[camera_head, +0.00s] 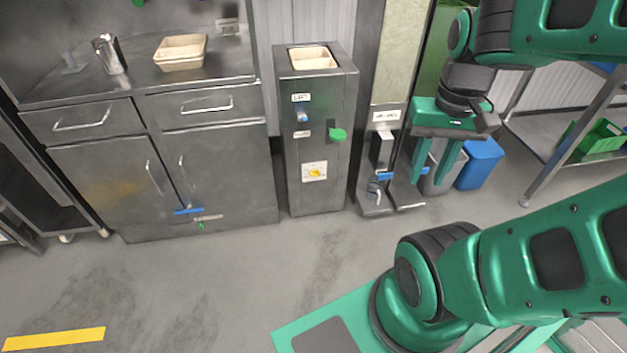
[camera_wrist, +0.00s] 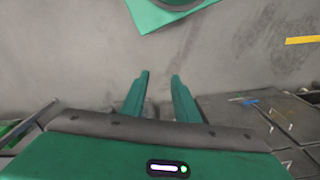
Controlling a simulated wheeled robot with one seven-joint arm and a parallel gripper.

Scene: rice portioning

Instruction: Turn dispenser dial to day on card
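A tall steel cabinet (camera_head: 318,130), apparently the dispenser, stands at the back centre in the head view. Low on its front is a white plate with a small yellow dial (camera_head: 315,173); its setting is too small to read. A green knob (camera_head: 337,134) and a blue lever (camera_head: 303,116) sit above it. I cannot tell which label is the card. My gripper (camera_head: 430,181) hangs to the right of the cabinet, fingers pointing down, apart from the dial. It is open and empty; in the wrist view its two fingers (camera_wrist: 160,76) are apart above bare floor.
A steel counter (camera_head: 80,86) with drawers stands left, bearing a tan tray (camera_head: 181,52) and a metal cup (camera_head: 109,54). A narrow unit with a blue lever (camera_head: 385,176) stands right of the dispenser. A blue bin (camera_head: 480,164) is behind my gripper. The floor in front is clear.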

